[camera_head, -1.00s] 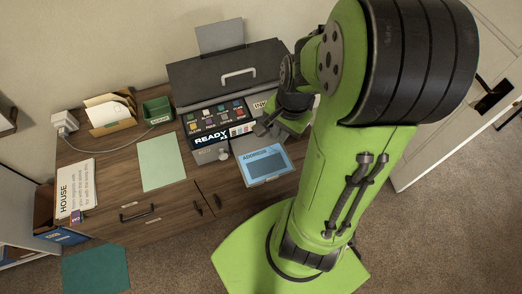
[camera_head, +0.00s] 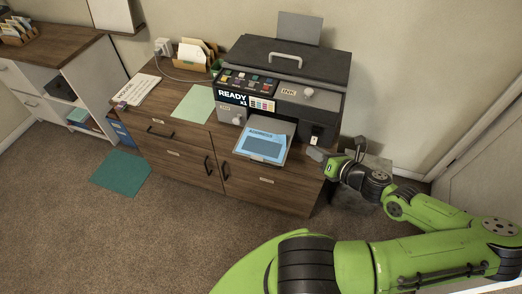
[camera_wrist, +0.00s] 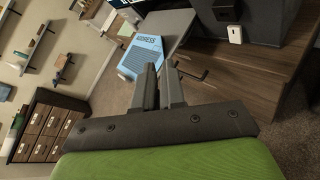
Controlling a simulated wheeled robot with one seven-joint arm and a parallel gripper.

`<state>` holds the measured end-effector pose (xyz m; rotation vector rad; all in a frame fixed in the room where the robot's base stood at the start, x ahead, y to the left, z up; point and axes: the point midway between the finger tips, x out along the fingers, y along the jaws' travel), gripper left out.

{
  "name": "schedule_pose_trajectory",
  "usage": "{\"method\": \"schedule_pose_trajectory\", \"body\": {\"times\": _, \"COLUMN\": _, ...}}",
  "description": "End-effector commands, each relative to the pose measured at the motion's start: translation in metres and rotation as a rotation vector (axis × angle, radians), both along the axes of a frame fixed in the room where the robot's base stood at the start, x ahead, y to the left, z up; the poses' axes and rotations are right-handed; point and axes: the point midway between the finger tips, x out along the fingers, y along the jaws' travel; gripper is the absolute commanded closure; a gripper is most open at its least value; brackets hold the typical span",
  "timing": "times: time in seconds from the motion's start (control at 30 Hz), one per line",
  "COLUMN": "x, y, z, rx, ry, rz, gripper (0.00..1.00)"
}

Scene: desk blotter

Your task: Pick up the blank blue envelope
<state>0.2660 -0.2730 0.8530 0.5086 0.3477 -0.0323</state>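A light blue envelope (camera_head: 262,148) with a darker blue panel lies on the printer's front tray (camera_head: 283,128) in the head view. In the wrist view the blue envelope (camera_wrist: 140,58) shows ahead and left of the fingers, with lettering that seems to read "ADDRESS" at its top. My gripper (camera_head: 318,155) is to the right of the envelope in the head view, apart from it. In the wrist view my gripper's two dark fingers (camera_wrist: 161,66) are close together with nothing visible between them.
The printer (camera_head: 290,80) stands on the wooden cabinet (camera_head: 200,140), its display reading "READY". A pale green sheet (camera_head: 194,103) lies left of it. A white "HOUSE" card (camera_head: 137,89) and an envelope holder (camera_head: 196,52) are further left. A teal mat (camera_head: 121,172) lies on the floor.

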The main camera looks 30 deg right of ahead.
Motion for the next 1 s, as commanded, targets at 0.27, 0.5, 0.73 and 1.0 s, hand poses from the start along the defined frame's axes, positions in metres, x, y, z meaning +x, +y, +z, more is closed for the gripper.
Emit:
{"method": "schedule_pose_trajectory", "body": {"times": 0.27, "x": 0.063, "y": 0.005, "z": -0.026, "rx": 0.0, "ry": 0.001, "rz": 0.006, "gripper": 0.9}}
{"method": "schedule_pose_trajectory", "body": {"times": 0.5, "x": 0.094, "y": 0.008, "z": -0.04, "rx": 0.0, "ry": 0.0, "rz": 0.006, "gripper": 0.9}}
{"method": "schedule_pose_trajectory", "body": {"times": 0.73, "x": 0.121, "y": 0.009, "z": -0.049, "rx": -0.002, "ry": 0.003, "rz": 0.004, "gripper": 0.9}}
{"method": "schedule_pose_trajectory", "body": {"times": 1.0, "x": 0.121, "y": 0.009, "z": -0.047, "rx": -0.003, "ry": 0.004, "rz": 0.004, "gripper": 1.0}}
